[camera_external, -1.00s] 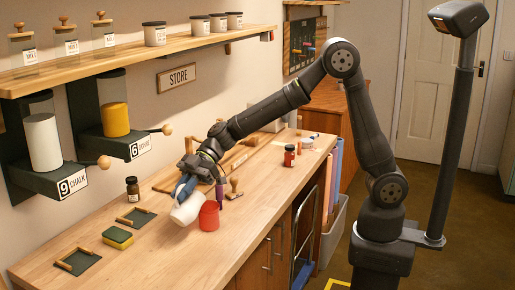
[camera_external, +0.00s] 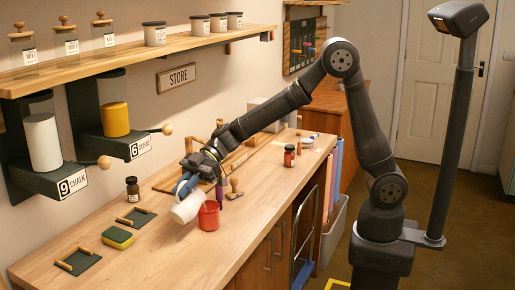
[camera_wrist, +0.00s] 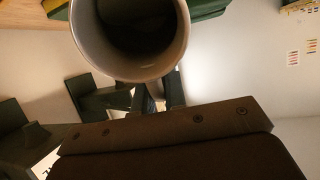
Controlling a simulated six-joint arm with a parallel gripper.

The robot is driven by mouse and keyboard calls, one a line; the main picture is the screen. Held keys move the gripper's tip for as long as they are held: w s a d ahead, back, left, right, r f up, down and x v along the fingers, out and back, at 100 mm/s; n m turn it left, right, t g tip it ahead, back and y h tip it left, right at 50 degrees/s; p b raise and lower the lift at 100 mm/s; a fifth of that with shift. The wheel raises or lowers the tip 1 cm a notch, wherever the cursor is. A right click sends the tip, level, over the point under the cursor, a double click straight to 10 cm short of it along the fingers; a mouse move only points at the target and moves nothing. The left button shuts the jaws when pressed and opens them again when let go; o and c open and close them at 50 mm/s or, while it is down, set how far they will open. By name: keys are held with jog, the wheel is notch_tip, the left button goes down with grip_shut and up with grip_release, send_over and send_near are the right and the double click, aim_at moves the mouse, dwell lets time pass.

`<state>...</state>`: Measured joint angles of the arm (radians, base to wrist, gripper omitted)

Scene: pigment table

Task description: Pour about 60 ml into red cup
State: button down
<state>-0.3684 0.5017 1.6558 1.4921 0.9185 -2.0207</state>
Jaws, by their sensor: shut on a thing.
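The red cup (camera_external: 209,218) stands upright on the wooden counter. My gripper (camera_external: 187,187) is shut on a white jug (camera_external: 187,208) just to the left of the red cup and above the counter. The jug is tilted, less steeply than a full tip, beside the cup's rim. In the wrist view the jug (camera_wrist: 76,32) shows its round mouth, with a dark interior. I cannot make out any liquid in it or a stream, and the inside of the red cup is hidden.
A yellow-green sponge (camera_external: 118,238) and a dark tray (camera_external: 78,262) lie at the front left. A dark bottle (camera_external: 132,190) stands behind them. A small red jar (camera_external: 289,155) stands farther right. A wooden-handled stamp (camera_external: 235,186) is close behind the cup. The counter's front is clear.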

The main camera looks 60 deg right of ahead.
aim_at(179, 199)
jog(key=shift+d+r+y, duration=0.25)
jog(key=shift+d+y, duration=0.05)
jog(key=shift+y, duration=0.2)
dwell(0.5)
jog(key=shift+s+d+r+y, duration=0.15)
jog(key=shift+d+y, duration=0.1)
jog(key=shift+d, duration=0.2)
jog(key=shift+s+d+r+y, duration=0.15)
jog(key=shift+d+y, duration=0.1)
jog(key=shift+d, duration=0.15)
dwell(0.4)
jog(key=shift+w+a, duration=0.15)
jog(key=shift+a, duration=0.2)
jog(key=a+h, duration=0.1)
jog(key=a+f+h, duration=0.1)
jog(key=shift+w+a+f+h, duration=0.1)
jog(key=shift+w+f+h, duration=0.1)
jog(key=shift+h, duration=0.1)
jog(key=shift+w+a+f+g+h, duration=0.1)
jog(key=shift+a+f+g+h, duration=0.15)
jog(key=shift+a+f+h, duration=0.5)
jog(key=shift+w+a+f+g+h, duration=0.1)
jog(key=shift+a+f+g+h, duration=0.15)
jog(key=shift+f+h, duration=0.85)
jog(key=shift+r+h, duration=0.25)
